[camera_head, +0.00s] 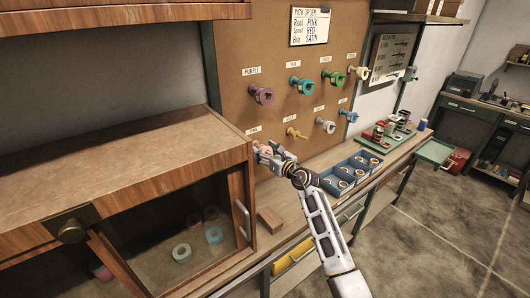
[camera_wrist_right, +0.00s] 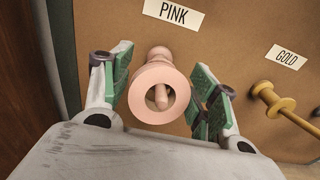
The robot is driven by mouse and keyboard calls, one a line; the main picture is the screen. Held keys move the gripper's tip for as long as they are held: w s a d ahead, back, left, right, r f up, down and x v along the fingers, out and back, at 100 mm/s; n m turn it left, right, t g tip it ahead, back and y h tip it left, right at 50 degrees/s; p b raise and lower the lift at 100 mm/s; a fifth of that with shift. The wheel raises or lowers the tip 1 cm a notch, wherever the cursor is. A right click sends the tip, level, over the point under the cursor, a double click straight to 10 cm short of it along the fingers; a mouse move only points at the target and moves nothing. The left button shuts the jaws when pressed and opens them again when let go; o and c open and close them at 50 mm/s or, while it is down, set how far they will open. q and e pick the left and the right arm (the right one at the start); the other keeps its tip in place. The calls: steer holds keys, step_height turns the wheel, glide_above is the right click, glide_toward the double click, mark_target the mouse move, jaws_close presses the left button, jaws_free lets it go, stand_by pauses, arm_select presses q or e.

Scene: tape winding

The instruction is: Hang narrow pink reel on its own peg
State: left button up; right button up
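The narrow pink reel (camera_wrist_right: 138,98) is a pale pink ring in the right wrist view. The tip of the pink peg (camera_wrist_right: 161,97) shows inside its hole, so the reel sits around the peg, below the PINK label (camera_wrist_right: 173,14). My right gripper (camera_wrist_right: 160,92) has one finger on each side of the reel, with visible gaps, so it is open. In the head view the right gripper (camera_head: 267,152) is at the board's lower left, largely covering the reel and peg. My left gripper is not in view.
A gold peg (camera_wrist_right: 272,99) stands to the right of the pink one. Other colored reels, such as the purple one (camera_head: 261,95), hang above. A wooden cabinet (camera_head: 120,165) with rings inside stands close on the left. Blue trays (camera_head: 345,172) sit on the bench.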

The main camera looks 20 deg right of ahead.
steer(key=shift+o, duration=1)
steer(key=shift+s, duration=0.15)
steer(key=v, duration=1.1)
steer(key=shift+s+d, duration=0.15)
steer(key=shift+s, duration=0.2)
steer(key=shift+r, duration=0.1)
